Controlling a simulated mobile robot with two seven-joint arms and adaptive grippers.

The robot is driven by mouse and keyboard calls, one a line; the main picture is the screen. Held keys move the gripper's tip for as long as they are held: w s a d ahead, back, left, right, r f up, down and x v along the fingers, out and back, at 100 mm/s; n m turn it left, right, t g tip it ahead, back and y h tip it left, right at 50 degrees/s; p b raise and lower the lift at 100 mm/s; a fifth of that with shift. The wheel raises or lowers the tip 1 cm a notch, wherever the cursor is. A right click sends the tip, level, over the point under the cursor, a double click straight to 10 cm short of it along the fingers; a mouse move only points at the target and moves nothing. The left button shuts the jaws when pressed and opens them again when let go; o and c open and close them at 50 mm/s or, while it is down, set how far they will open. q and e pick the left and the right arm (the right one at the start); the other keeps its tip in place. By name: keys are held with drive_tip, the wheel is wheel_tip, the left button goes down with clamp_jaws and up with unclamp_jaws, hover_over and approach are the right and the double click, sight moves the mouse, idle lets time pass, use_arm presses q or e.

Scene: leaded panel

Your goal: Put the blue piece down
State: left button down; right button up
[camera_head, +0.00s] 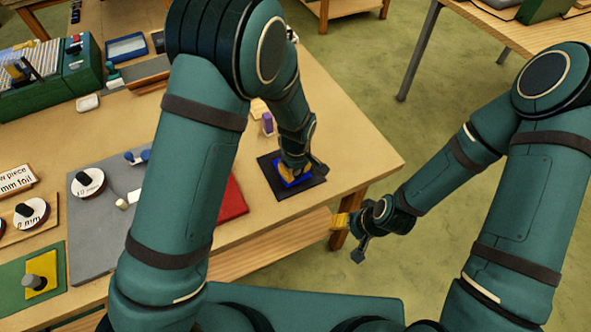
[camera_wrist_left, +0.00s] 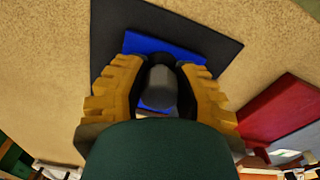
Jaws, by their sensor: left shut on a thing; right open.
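The blue piece (camera_head: 296,182) is a flat blue plate at the black mat (camera_head: 264,170) near the table's right corner. In the left wrist view the blue piece (camera_wrist_left: 200,52) lies within the outline of the black mat (camera_wrist_left: 108,22). A grey round knob (camera_wrist_left: 158,95) stands over it between my yellow fingers. My left gripper (camera_wrist_left: 160,82) is shut on this knob; it points down over the mat in the head view (camera_head: 295,168). I cannot tell whether the piece touches the mat. My right gripper (camera_head: 346,236) is open and empty, off the table's right edge.
A red block or pad (camera_head: 233,200) lies left of the mat, and a small purple item (camera_head: 268,123) stands behind it. A grey board (camera_head: 84,240) and a green mat (camera_head: 14,288) with a yellow knobbed piece (camera_head: 40,284) lie further left.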

use_arm(q)
drive_tip(key=shift+f, duration=0.2)
drive_tip(key=shift+f, duration=0.15)
drive_tip(key=c, duration=0.8)
unclamp_jaws()
drive_tip(key=shift+o, duration=0.2)
drive_tip(key=shift+r, duration=0.4)
drive_tip(key=r, duration=1.1)
drive_tip(key=shift+s+d+r+p, duration=0.15)
drive_tip(key=shift+s+r+p, duration=0.15)
drive_tip(key=shift+r, duration=0.05)
